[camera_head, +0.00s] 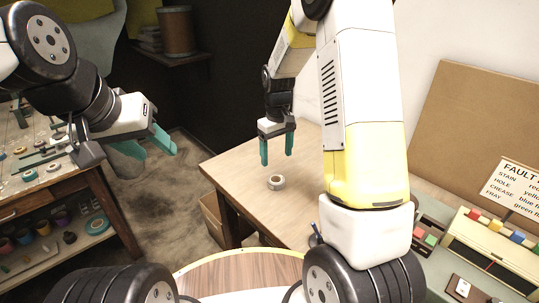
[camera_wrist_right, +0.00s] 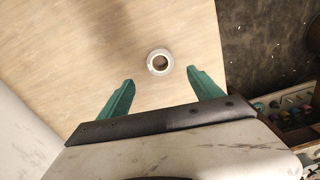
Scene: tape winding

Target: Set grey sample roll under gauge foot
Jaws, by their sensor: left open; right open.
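A small grey-white roll (camera_head: 276,182) lies flat on the light wooden table, its hole facing up. In the right wrist view the roll (camera_wrist_right: 160,62) sits ahead of the fingertips, roughly between them. My right gripper (camera_head: 277,158) is open and empty, pointing down above the roll and apart from it. Its two green fingers (camera_wrist_right: 160,85) are spread wide. My left gripper (camera_head: 170,148) is open and empty, off to the left over the dark floor near the workbench. I cannot make out a gauge foot in either view.
The wooden table (camera_head: 232,172) is bare around the roll. A workbench with tapes and tools (camera_head: 50,180) stands at the left. At the right are a fault board (camera_head: 512,185), a cream box with coloured tabs (camera_head: 490,250) and a small button box (camera_head: 428,235).

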